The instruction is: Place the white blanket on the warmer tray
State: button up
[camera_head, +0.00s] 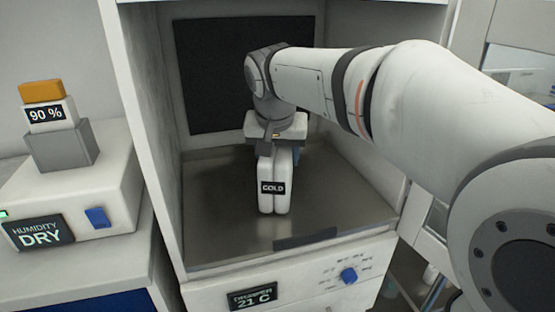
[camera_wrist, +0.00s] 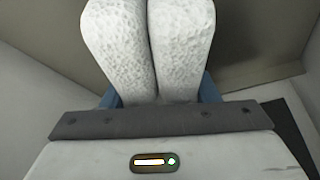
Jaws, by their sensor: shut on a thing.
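The white blanket (camera_head: 274,198) is a folded, upright bundle with a "COLD" label, inside the warmer compartment. My gripper (camera_head: 275,150) is above it and shut on its top end. In the wrist view the blanket (camera_wrist: 155,50) shows as two thick textured white folds, with blue finger edges (camera_wrist: 210,90) beside it. The warmer tray (camera_head: 335,200) is the flat metal floor below the blanket. The blanket's lower end appears at or just above the tray; I cannot tell whether it touches. The fingertips are mostly hidden behind the blanket.
Compartment walls stand left (camera_head: 145,130) and right of the tray, with a dark back panel (camera_head: 215,75). The front panel has a "21 C" display (camera_head: 252,297) and a blue knob (camera_head: 348,275). A humidity unit (camera_head: 75,205) stands outside left. Tray space is free around the blanket.

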aim_at(278, 166)
jog(key=shift+s+r, duration=0.1)
jog(key=shift+r, duration=0.05)
jog(key=shift+f, duration=0.25)
jog(key=o, duration=1.2)
jog(key=shift+r, duration=0.1)
jog(key=p+v, duration=0.1)
jog(key=v, duration=0.4)
jog(key=shift+p, duration=0.4)
jog(key=s, duration=0.4)
jog(key=s+a, duration=0.1)
jog(key=s, duration=0.7)
jog(key=shift+a+r+p, duration=0.15)
jog(key=shift+p, duration=0.15)
